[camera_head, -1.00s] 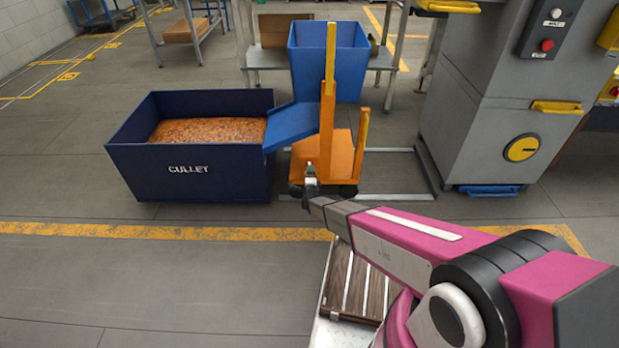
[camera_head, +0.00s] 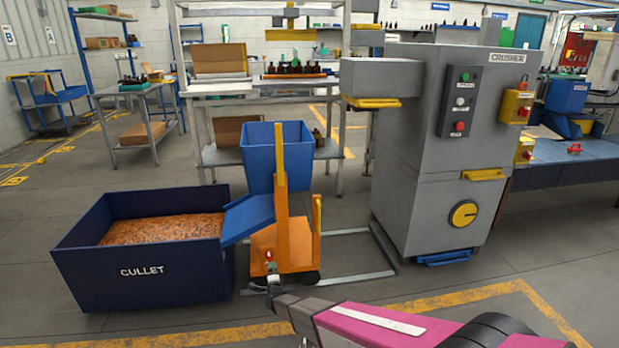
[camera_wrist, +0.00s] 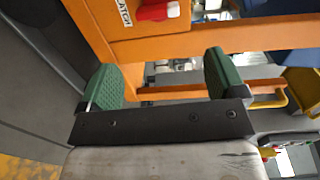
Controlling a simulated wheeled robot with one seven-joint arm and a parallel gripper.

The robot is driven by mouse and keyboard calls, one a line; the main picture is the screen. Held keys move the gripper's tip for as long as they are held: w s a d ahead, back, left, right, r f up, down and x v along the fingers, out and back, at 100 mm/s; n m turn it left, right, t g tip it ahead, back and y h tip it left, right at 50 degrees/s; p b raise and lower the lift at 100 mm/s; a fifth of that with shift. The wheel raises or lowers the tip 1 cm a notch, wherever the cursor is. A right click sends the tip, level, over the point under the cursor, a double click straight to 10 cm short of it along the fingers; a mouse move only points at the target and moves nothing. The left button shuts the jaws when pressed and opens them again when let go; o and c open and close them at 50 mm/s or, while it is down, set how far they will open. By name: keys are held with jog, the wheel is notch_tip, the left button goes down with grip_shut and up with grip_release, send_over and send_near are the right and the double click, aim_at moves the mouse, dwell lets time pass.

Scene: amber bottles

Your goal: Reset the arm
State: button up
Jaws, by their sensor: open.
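My gripper (camera_head: 272,270) is at the end of my outstretched pink arm, in front of the orange cart's lower part in the head view. In the wrist view my gripper (camera_wrist: 163,85) shows two green-padded fingers standing wide apart with nothing between them. The orange cart (camera_head: 283,240) fills much of the wrist view behind the fingers, with a red knob (camera_wrist: 158,12) on its panel. I cannot tell from these views how close the fingertips are to the cart.
A blue CULLET bin (camera_head: 140,277) full of orange-brown pieces stands left of the cart. A blue tub (camera_head: 276,150) is behind the cart's mast. The grey crusher (camera_head: 430,150) stands to the right. A rack with amber bottles (camera_head: 295,68) is behind. Floor is clear at front left.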

jog(key=s+d+r+n+g, duration=0.2)
jog(key=d+r+n+g, duration=0.2)
jog(key=d+r, duration=0.45)
jog(key=s+d+r+n+g, duration=0.2)
jog(key=d+r+n+g, duration=0.3)
jog(key=d, duration=0.6)
jog(key=s+d+r+n+g+h, duration=0.2)
jog(key=s+d+r, duration=0.5)
jog(key=s+d, duration=0.4)
jog(key=s+d+r+n+g+h, duration=0.2)
jog(key=s+d+r+n+g, duration=0.2)
jog(key=s+d, duration=0.7)
notch_tip(320, 180, up, 4)
jog(key=shift+s+d+r+g, duration=0.1)
jog(key=shift+s+d+g, duration=0.1)
jog(key=shift+g, duration=0.9)
